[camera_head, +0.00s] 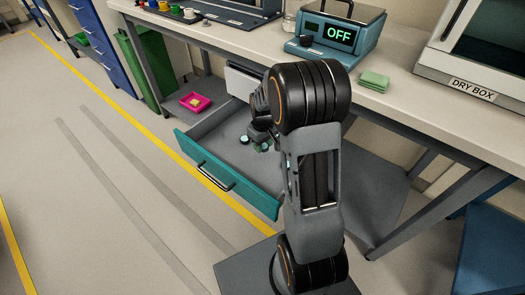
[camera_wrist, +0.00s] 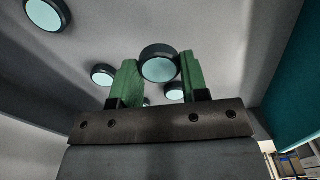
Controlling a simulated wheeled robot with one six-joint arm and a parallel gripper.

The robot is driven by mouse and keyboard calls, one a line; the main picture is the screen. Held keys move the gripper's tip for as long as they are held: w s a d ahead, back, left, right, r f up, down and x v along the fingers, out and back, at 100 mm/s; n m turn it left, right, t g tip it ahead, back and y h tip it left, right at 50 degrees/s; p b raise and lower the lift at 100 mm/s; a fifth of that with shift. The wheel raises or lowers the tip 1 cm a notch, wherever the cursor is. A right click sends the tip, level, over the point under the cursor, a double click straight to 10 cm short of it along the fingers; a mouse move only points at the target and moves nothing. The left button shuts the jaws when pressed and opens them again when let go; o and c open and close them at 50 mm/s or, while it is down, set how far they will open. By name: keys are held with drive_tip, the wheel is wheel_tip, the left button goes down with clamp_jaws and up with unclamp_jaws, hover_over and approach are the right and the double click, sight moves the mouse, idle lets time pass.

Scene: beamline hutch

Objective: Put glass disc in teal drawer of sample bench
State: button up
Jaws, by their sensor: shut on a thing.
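The teal drawer (camera_head: 195,160) of the sample bench (camera_head: 390,100) is pulled open, with a grey inside. My gripper (camera_head: 260,138) is over the open drawer, partly hidden by my arm in the head view. In the wrist view its green fingers (camera_wrist: 160,78) are shut on a glass disc (camera_wrist: 160,68) with a dark rim and pale teal face. Several similar discs, such as one at the upper left (camera_wrist: 48,14) and one left of the fingers (camera_wrist: 103,75), lie on the grey drawer floor (camera_wrist: 225,60). I cannot tell whether the held disc touches the floor.
A pink tray (camera_head: 195,102) sits below, left of the drawer. A green bin (camera_head: 140,65) and blue cabinet (camera_head: 100,35) stand farther left. Open floor lies before the drawer.

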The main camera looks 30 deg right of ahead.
drive_tip(key=shift+w+f, duration=0.35)
drive_tip(key=shift+f, duration=0.15)
drive_tip(key=shift+f+b, duration=0.7)
drive_tip(key=shift+f, duration=0.75)
drive_tip(key=shift+f, duration=0.15)
drive_tip(key=shift+f, duration=0.1)
drive_tip(key=o, duration=0.9)
